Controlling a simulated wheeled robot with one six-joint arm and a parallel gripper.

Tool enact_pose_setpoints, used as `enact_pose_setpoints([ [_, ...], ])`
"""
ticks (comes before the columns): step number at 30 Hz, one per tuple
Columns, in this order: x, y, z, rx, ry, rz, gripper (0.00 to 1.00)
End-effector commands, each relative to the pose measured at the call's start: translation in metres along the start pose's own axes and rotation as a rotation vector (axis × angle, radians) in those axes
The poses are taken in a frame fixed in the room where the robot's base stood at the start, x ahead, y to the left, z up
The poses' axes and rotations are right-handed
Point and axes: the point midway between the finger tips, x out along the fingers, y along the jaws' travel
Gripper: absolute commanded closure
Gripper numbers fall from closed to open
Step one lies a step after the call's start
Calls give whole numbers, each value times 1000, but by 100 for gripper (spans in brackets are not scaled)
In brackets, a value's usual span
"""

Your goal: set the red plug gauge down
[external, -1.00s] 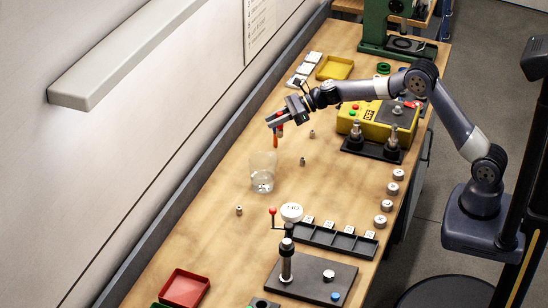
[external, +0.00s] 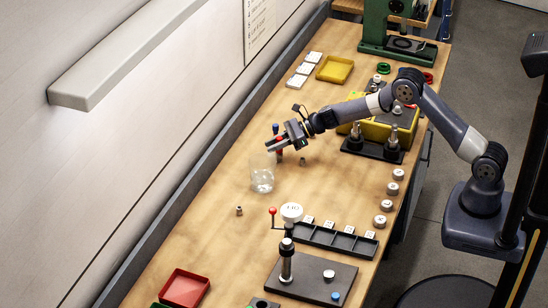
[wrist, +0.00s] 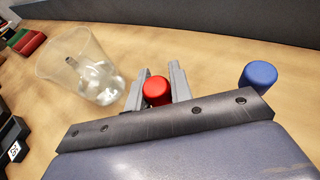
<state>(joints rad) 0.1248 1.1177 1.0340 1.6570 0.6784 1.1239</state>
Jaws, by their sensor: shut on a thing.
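The red plug gauge shows its red cap between my gripper's fingers in the wrist view (wrist: 157,90). In the external view its red top (external: 279,139) sits at the jaws, with a darker lower part beneath. My gripper (external: 281,143) is shut on it, low over the bench just behind the clear cup. I cannot tell whether the gauge's lower end touches the bench. A blue-capped gauge (wrist: 259,76) stands to the right of my gripper in the wrist view; its blue top (external: 276,127) also shows just beyond the jaws in the external view.
The clear cup (external: 262,180) stands close to the gripper, with metal pieces inside; it is at left in the wrist view (wrist: 83,68). Small metal parts (external: 303,161) (external: 239,210) lie nearby. A black slotted tray (external: 333,239) is nearer the camera. The bench (external: 215,235) left of it is mostly clear.

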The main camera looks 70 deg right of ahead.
Motion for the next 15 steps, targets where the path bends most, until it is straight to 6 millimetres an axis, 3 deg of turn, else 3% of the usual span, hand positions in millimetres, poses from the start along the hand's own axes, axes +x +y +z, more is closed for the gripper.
enact_pose_setpoints([
  [4,2,0,-4,0,-1,0,100],
  [5,1,0,-3,0,0,0,77],
  [12,1,0,-3,0,0,0,57],
  [15,1,0,-3,0,0,0,57],
])
